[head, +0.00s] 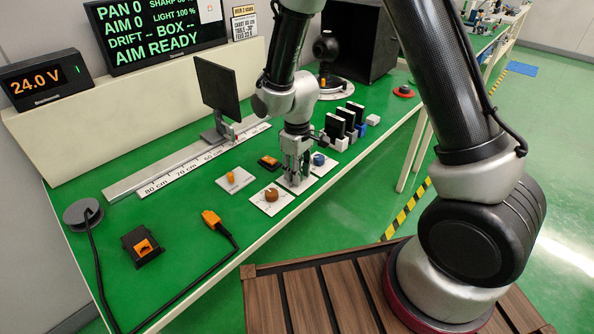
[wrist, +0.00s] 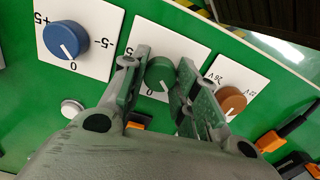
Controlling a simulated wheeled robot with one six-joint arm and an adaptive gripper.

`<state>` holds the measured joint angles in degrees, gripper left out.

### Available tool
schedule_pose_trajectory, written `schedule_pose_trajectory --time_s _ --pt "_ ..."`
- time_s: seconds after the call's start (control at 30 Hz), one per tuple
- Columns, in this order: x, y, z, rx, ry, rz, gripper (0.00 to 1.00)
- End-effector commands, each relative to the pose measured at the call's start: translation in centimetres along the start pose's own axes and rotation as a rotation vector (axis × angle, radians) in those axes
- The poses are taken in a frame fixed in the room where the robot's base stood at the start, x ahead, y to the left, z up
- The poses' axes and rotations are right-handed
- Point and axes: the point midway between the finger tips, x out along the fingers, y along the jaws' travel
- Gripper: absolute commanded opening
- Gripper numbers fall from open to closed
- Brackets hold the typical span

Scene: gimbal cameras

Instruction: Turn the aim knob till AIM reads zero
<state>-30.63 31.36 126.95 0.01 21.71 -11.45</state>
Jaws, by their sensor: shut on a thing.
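The wall display (head: 155,30) reads PAN 0, AIM 0, DRIFT -- BOX -- and AIM READY. In the wrist view a green knob (wrist: 159,72) sits on a white plate (wrist: 180,46), with a 0 mark by its lower edge. My gripper (wrist: 165,85) has one finger on each side of this knob and is shut on it. In the head view my gripper (head: 296,163) stands over the plate and hides the knob. A blue knob (wrist: 66,40) on its own plate is to the left in the wrist view, its white pointer near 0. A brown-orange knob (wrist: 231,101) is to the right.
A black screen (head: 217,88) stands on a ruler rail (head: 180,165) behind the knobs. Several black cards in holders (head: 345,121) are to the right. An orange plug (head: 211,218) with a black cable lies at front left. A small display (head: 45,82) reads 24.0 V.

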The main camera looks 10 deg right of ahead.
Motion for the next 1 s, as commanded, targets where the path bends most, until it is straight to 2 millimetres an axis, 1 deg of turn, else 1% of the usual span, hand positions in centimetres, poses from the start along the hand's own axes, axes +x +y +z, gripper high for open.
schedule_pose_trajectory --time_s 0.3,0.8,0.83,0.93,1.0 --pt "-0.05 0.03 -0.06 -0.106 0.002 0.001 0.06" --pt "-0.05 0.03 -0.07 -0.124 0.002 0.001 0.06" --pt "-0.05 0.03 -0.07 -0.124 0.002 0.001 0.34" --pt "-0.04 0.03 -0.06 -0.124 0.002 0.001 0.52" --pt "-0.03 0.02 -0.05 -0.124 0.001 0.001 0.53"
